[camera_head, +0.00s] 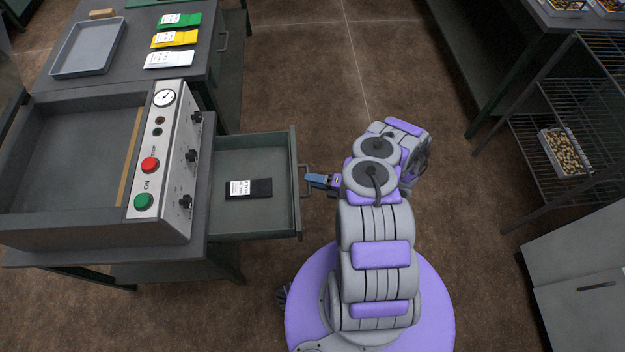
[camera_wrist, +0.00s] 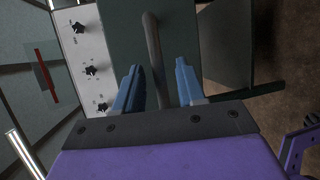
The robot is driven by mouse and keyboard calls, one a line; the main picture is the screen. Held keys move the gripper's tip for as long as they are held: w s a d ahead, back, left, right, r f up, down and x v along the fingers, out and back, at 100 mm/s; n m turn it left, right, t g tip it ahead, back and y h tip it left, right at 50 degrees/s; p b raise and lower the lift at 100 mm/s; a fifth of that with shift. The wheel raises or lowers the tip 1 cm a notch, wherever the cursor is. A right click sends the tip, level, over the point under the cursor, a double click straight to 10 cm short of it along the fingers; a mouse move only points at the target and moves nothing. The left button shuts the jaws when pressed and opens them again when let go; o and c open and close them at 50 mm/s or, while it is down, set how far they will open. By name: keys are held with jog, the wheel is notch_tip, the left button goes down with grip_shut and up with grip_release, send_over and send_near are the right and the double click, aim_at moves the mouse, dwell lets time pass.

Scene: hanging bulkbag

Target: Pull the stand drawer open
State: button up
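The stand drawer (camera_head: 262,160) is pulled out to the right of the stand in the head view, with its inside showing. A black packet with a white label (camera_head: 248,188) lies in it. The drawer's bar handle (camera_head: 305,181) is on its right front face. My gripper (camera_head: 318,181) is at this handle. In the wrist view the handle (camera_wrist: 152,45) runs between the two blue fingers of my gripper (camera_wrist: 158,85). The fingers are apart, with a visible gap on each side of the bar. Contact deeper between them is hard to see.
A control panel (camera_head: 165,150) with green and red buttons, knobs and a gauge stands on the stand. A grey tray (camera_head: 88,47) and green, yellow and white packets (camera_head: 173,38) lie on the table behind. Wire shelves (camera_head: 575,120) stand at right. The floor between is clear.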

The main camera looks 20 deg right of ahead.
jog(key=p+v, duration=0.3)
jog(key=v, duration=1.3)
jog(key=shift+s+d, duration=0.2)
jog(key=shift+d, duration=0.15)
jog(key=shift+r, duration=0.15)
